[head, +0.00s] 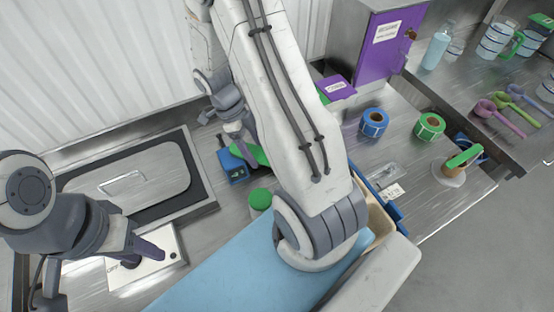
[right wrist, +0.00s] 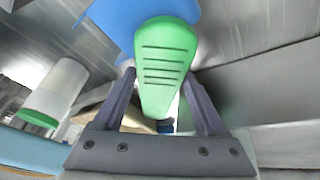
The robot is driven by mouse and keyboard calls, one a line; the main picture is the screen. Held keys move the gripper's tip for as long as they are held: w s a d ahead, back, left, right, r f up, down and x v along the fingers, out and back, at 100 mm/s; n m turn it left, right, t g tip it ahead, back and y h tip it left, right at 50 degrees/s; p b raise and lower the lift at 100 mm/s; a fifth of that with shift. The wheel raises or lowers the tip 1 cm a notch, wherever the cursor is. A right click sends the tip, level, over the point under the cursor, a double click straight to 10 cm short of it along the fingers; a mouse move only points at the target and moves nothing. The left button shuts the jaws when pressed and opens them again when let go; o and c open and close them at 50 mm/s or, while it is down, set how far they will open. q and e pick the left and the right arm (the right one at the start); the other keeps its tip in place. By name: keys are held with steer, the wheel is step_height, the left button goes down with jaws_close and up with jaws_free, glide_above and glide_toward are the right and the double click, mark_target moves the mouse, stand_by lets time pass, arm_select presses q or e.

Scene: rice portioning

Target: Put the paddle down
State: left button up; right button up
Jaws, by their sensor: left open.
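The green paddle (right wrist: 165,65) shows its ridged handle in the right wrist view, between the two fingers of my right gripper (right wrist: 160,85). The fingers sit close against its sides, so the gripper looks shut on it. In the head view the paddle (head: 252,154) is a partly hidden green piece beside a blue box (head: 232,168); my right gripper (head: 236,141) is there, and my arm covers much of it. Whether the paddle touches the box or counter is unclear. My left gripper (head: 145,246) is open and empty over a white panel marked OFF (head: 160,264).
A green-lidded container (head: 260,198) stands by my right arm and also shows in the right wrist view (right wrist: 45,98). A blue sheet (head: 225,270) lies in front.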

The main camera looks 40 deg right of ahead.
jaws_close()
steer(key=shift+r, duration=0.1)
